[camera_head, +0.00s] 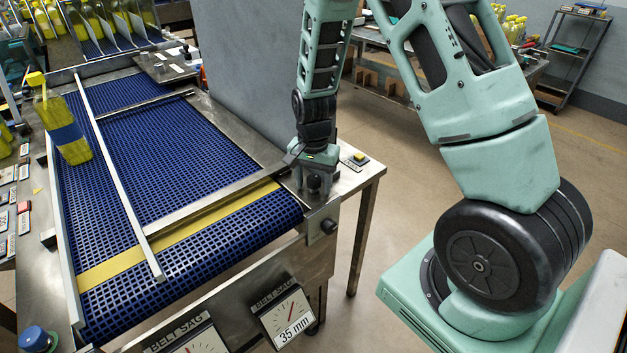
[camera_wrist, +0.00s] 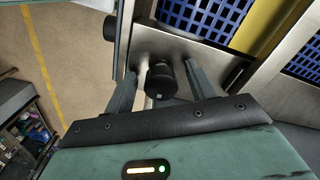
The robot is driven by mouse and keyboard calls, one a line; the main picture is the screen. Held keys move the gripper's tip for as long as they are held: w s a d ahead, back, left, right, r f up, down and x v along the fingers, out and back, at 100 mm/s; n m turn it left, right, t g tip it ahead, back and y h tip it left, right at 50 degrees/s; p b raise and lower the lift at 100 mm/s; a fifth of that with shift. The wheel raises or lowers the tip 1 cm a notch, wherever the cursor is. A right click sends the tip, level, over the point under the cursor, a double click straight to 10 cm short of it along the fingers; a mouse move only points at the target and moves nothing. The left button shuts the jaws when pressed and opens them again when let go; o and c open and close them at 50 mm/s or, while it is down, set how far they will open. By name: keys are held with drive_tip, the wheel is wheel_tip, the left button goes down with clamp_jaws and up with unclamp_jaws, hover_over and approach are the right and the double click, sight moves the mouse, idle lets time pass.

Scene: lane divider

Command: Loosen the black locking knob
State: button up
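A black knob (camera_head: 314,183) stands upright on the metal plate at the near right corner of the blue conveyor, at the end of the metal divider bar. In the wrist view the same black knob (camera_wrist: 161,80) shows between my two fingers. My gripper (camera_head: 315,168) is directly above it in the head view, pointing down. In the wrist view my gripper (camera_wrist: 160,70) is open, with a visible gap on each side of the knob. A second black knob (camera_head: 329,226) sticks out of the frame's side and also shows in the wrist view (camera_wrist: 109,28).
The metal divider bar (camera_head: 212,207) crosses the blue belt (camera_head: 180,150) beside a yellow strip (camera_head: 130,262). A small box with a yellow button (camera_head: 358,158) sits right of my gripper. Open floor lies farther right.

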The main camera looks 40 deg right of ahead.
sight(313, 179)
drive_tip(key=shift+r, duration=0.1)
wheel_tip(313, 179, up, 17)
drive_tip(key=b, duration=0.2)
idle(0.5)
drive_tip(key=shift+a+r, duration=0.1)
drive_tip(key=s+a+n, duration=0.5)
drive_tip(key=a, duration=0.4)
drive_tip(key=s+a+n, duration=0.6)
drive_tip(key=a, duration=0.3)
drive_tip(key=s+a+f+n, duration=0.1)
drive_tip(key=s+a+n, duration=0.2)
drive_tip(key=s, duration=0.3)
drive_tip(key=s+a+f+n, duration=0.1)
drive_tip(key=s+a+n, duration=0.2)
drive_tip(key=s+n, duration=0.2)
drive_tip(key=shift+s+f+n+y, duration=0.3)
drive_tip(key=shift+s, duration=0.55)
